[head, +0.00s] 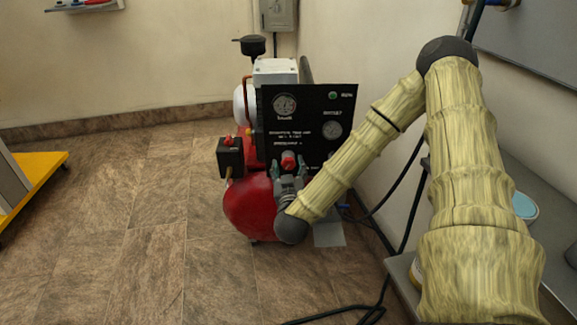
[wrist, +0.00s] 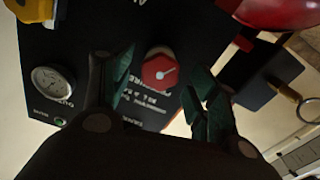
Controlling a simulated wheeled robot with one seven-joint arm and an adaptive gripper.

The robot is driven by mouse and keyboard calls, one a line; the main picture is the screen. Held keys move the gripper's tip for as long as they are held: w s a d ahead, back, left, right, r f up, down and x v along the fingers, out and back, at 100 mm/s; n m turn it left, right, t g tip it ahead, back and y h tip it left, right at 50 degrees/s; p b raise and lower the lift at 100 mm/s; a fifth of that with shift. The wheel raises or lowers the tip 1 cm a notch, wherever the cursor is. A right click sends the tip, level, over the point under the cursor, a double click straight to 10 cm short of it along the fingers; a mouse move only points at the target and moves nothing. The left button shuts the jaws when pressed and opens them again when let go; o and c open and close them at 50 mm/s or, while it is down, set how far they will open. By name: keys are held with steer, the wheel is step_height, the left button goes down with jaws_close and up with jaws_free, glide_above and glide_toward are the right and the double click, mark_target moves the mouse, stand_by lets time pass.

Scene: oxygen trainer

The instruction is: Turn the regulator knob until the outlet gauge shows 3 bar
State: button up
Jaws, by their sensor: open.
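The red regulator knob (head: 289,161) sits low on the black panel (head: 310,97) of the red compressor. In the wrist view the knob (wrist: 158,72) is a red faceted cap with a pale pointer mark. My gripper (wrist: 160,90) is open, with one finger on each side of the knob's near side; I cannot tell whether they touch it. In the head view my gripper (head: 289,182) is at the lower panel, just below the knob. The outlet gauge (head: 332,130) is at the panel's right; it also shows in the wrist view (wrist: 53,86). Its reading is too small to tell.
A second gauge (head: 284,105) and a green lamp (head: 332,95) are on the panel. A black box with a red top (head: 230,157) stands left of the knob. A grey bench (head: 405,275) is at right, and black hoses lie on the floor.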

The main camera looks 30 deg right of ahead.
steer(key=shift+x, duration=1.05)
steer(key=c, duration=1)
steer(key=shift+r+n+p, duration=0.2)
steer(key=shift+n+p, duration=0.1)
steer(key=shift+p, duration=0.25)
